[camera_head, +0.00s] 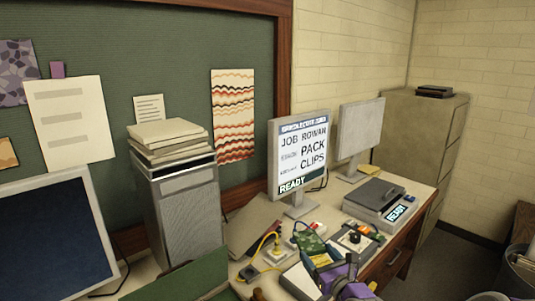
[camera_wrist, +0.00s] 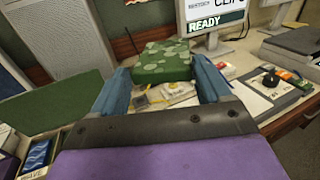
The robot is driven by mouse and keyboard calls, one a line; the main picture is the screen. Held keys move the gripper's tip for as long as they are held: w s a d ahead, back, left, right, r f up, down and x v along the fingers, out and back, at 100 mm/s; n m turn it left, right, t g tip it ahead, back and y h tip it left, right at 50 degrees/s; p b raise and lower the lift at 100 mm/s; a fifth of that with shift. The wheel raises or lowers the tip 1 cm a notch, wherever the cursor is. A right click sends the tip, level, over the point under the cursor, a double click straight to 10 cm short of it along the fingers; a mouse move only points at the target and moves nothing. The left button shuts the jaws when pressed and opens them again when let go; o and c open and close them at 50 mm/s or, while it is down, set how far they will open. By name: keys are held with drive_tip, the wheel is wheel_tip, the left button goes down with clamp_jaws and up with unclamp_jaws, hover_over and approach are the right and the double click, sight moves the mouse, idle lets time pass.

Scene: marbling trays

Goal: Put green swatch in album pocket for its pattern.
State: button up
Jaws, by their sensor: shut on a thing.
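The green swatch (camera_wrist: 163,64) has pale rounded blotches on it. It sits between the two blue fingertips of my gripper (camera_wrist: 164,80), which is shut on it. In the head view the green swatch (camera_head: 309,241) shows small at the front of my gripper (camera_head: 318,258), above the desk. At the left of the wrist view are pockets (camera_wrist: 38,155), one with a blue wavy piece and a label reading WAVE. A plain green panel (camera_wrist: 58,103) stands behind them and hides part of that area. The other pocket labels are cut off or unreadable.
A monitor (camera_head: 300,155) reading PACK CLIPS and READY stands behind my gripper. A yellow cable (camera_head: 268,243) with a socket block lies on the desk. A grey device (camera_head: 380,200) stands to the right. A grey tower (camera_head: 185,210) with stacked folders stands to the left.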

sight(319, 243)
drive_tip(key=shift+m+h, duration=0.5)
drive_tip(key=shift+h, duration=0.1)
drive_tip(key=r, duration=0.4)
drive_tip(key=shift+a+r, duration=0.2)
drive_tip(key=shift+r, duration=0.1)
drive_tip(key=w+d+f+y, duration=0.1)
drive_tip(key=w+d+f, duration=0.5)
drive_tip(key=w+f, duration=0.15)
drive_tip(key=w+a+f+n+g+y, duration=0.1)
drive_tip(key=w+f+n+y, duration=0.1)
drive_tip(key=f, duration=0.3)
drive_tip(key=w+a+f+n+g+y, duration=0.1)
drive_tip(key=w+f+n+g+y, duration=0.1)
drive_tip(key=f, duration=0.4)
drive_tip(key=shift+a+n+y, duration=0.4)
drive_tip(key=shift+y, duration=0.4)
drive_tip(key=shift+w, duration=0.1)
drive_tip(key=shift+f+b, duration=1.05)
drive_tip(key=shift+f, duration=3.7)
